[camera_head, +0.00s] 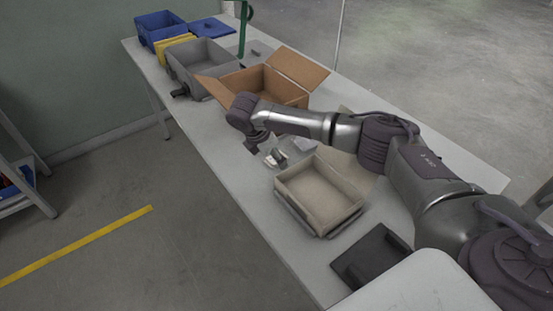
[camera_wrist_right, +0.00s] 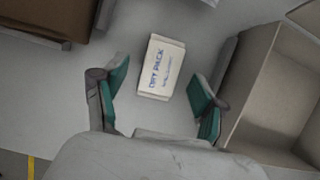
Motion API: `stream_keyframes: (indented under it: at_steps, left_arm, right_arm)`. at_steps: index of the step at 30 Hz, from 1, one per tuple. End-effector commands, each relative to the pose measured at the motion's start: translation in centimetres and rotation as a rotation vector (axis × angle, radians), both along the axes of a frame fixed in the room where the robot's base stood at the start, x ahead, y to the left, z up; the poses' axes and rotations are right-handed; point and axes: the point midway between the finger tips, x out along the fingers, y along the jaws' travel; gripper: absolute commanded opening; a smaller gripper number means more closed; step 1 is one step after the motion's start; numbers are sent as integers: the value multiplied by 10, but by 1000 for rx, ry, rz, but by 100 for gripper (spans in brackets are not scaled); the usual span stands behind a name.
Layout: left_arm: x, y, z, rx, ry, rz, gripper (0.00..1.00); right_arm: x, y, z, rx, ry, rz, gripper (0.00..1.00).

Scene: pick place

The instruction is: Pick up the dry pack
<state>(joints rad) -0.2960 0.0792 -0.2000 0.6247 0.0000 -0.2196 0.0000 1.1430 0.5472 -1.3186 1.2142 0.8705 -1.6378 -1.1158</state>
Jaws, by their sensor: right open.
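The dry pack (camera_wrist_right: 161,67) is a small cream-white box with blue "DRY PACK" lettering. It lies flat on the grey table in the right wrist view, slightly tilted in the picture. My right gripper (camera_wrist_right: 161,82) is open, with one green-padded finger on each side of the pack. There is a gap on both sides and nothing is held. How high the fingers are above the table I cannot tell. In the head view my right arm reaches across the table, and the pack is not clearly made out near the gripper (camera_head: 275,157). My left gripper is not in view.
A beige open bin (camera_head: 319,196) stands close beside the gripper, its wall near one finger. An open cardboard box (camera_head: 264,86) stands on the other side. Grey (camera_head: 200,62) and blue (camera_head: 160,30) bins are farther back. A dark tray (camera_head: 372,258) lies in front.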

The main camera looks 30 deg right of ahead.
Motion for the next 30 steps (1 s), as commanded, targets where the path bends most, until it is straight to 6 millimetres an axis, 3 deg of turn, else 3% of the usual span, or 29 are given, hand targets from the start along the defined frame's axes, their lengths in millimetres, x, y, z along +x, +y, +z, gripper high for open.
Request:
stream_keyframes:
  at_steps: [7,15,25,30]
  left_arm:
    - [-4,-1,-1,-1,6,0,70]
    - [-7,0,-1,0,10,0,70]
    - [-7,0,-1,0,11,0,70]
    - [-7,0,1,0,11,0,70]
  right_arm:
    - [1,-1,-2,0,-1,0,71]
    - [0,-1,-2,0,-1,0,28]
    - [1,-1,-1,0,-1,-1,26]
    - [1,-1,20,1,-3,-1,26]
